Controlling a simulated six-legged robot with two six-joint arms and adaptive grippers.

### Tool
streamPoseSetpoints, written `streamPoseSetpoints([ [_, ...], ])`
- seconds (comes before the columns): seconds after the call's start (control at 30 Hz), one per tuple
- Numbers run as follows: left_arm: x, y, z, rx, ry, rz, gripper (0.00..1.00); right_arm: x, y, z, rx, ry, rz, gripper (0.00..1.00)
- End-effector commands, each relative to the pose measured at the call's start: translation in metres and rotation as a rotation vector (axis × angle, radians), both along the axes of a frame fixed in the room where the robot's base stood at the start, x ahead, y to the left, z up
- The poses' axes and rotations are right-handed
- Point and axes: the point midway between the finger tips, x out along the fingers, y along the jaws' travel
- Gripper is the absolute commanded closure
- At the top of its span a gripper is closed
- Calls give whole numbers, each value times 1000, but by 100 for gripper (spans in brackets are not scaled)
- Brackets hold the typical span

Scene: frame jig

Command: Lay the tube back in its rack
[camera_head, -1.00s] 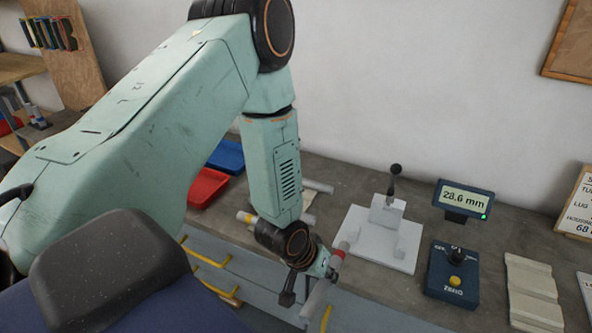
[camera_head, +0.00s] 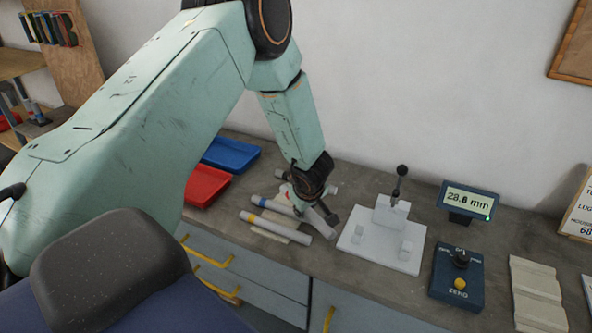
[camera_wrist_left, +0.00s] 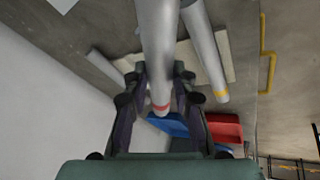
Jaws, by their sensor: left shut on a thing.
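My left gripper (camera_head: 306,206) is shut on a grey tube with a red band (camera_wrist_left: 158,70), low over the rack. In the head view the gripper hides much of this tube. In the left wrist view it runs between the two fingers (camera_wrist_left: 160,100). The pale rack (camera_head: 264,232) lies on the bench under the tubes, and part of it shows in the left wrist view (camera_wrist_left: 184,58). A second grey tube with a yellow band (camera_head: 288,228) lies on the rack, beside the held one. I cannot tell whether the held tube touches the rack. My right gripper is not in view.
Another tube (camera_head: 331,189) lies behind the gripper, partly hidden. A white fixture plate (camera_head: 372,254) with a black-knobbed clamp stands close on the right. Red (camera_head: 205,187) and blue (camera_head: 231,154) trays are at left. A display (camera_head: 467,200) and control box (camera_head: 459,278) stand further right.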

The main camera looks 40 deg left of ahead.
Motion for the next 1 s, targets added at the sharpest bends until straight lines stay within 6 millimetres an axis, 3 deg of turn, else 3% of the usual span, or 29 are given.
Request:
streamPoseSetpoints([
  [0.4,25,-10,8,2,0,332,100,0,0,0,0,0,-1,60],
  [0.83,50,-31,15,-1,1,521,100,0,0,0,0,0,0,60],
  [1.0,49,-29,15,-1,4,523,100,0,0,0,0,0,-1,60],
])
